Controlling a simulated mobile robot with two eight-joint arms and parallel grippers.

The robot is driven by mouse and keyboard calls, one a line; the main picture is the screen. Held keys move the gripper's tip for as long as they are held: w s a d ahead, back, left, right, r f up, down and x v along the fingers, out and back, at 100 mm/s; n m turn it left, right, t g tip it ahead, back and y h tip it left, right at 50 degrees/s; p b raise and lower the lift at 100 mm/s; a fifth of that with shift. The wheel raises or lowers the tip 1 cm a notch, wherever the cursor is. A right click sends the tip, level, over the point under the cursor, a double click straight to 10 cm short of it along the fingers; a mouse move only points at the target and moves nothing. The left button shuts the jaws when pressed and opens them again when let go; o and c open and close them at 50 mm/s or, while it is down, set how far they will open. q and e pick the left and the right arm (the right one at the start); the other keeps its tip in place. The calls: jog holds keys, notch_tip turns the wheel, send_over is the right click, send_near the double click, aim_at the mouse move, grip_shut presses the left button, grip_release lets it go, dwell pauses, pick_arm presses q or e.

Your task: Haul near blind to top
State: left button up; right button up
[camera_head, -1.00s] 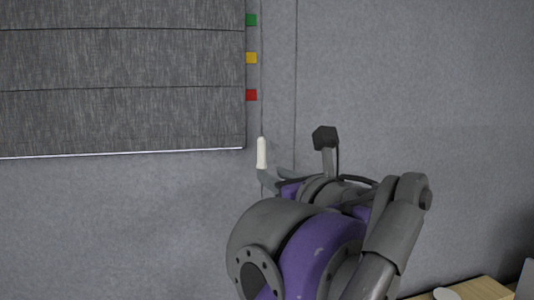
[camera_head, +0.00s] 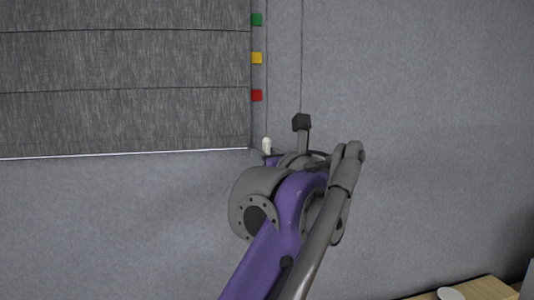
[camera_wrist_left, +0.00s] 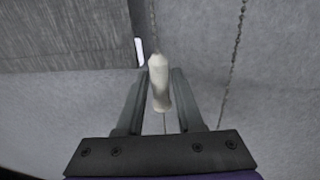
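A dark grey blind (camera_head: 125,75) hangs at the left of the head view, its bottom edge below the red marker (camera_head: 257,96). A thin cord with a white pull handle (camera_head: 267,146) hangs just right of it. In the left wrist view the handle (camera_wrist_left: 159,82) stands between the two fingers of my left gripper (camera_wrist_left: 161,74). The fingers are apart, with narrow gaps beside the handle. In the head view my own arm hides the fingers and the handle's lower part. My right gripper is not in view.
A yellow marker (camera_head: 257,58) and a green marker (camera_head: 257,19) sit above the red one on the wall. A second cord (camera_head: 301,60) hangs to the right of the handle's cord. A wooden tabletop (camera_head: 480,290) shows at bottom right. The wall further right is bare.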

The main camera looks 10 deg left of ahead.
pick_arm(q)
grip_shut()
dwell(1.4)
